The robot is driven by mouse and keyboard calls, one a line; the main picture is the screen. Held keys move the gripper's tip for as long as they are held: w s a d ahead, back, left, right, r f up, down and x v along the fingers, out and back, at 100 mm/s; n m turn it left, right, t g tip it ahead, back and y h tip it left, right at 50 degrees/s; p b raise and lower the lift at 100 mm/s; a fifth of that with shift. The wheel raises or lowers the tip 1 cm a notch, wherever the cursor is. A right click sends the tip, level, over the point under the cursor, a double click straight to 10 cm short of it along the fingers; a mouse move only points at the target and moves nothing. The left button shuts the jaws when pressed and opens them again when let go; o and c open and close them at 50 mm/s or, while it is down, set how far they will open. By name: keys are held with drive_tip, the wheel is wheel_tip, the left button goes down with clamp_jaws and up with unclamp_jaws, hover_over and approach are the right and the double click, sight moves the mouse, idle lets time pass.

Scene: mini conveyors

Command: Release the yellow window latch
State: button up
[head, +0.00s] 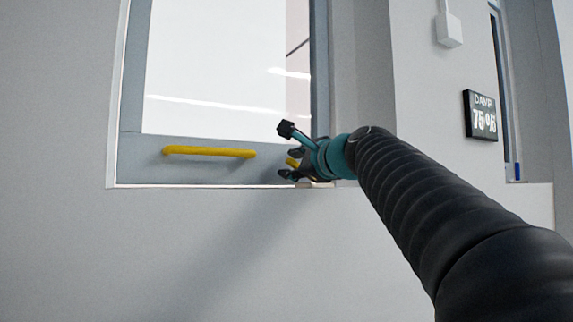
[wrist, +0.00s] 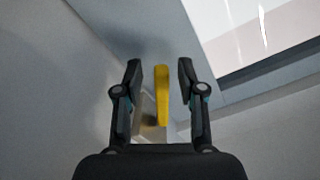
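The yellow latch (wrist: 162,95) is a narrow upright piece in the middle of the wrist view. My gripper (wrist: 159,68) is open, with one black finger on each side of the latch and a visible gap on both sides. In the head view my gripper (head: 289,163) is at the lower right corner of the window frame. Only a small bit of the yellow latch (head: 293,162) shows there, and the rest is hidden by the fingers.
A yellow bar handle (head: 209,152) is fixed on the lower window frame (head: 137,150), left of my gripper. A small dark display (head: 481,115) and a white box (head: 448,30) are on the wall to the right. The wall below the window is bare.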

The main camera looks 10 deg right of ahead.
drive_tip(key=shift+s, duration=0.1)
drive_tip(key=v, duration=1.2)
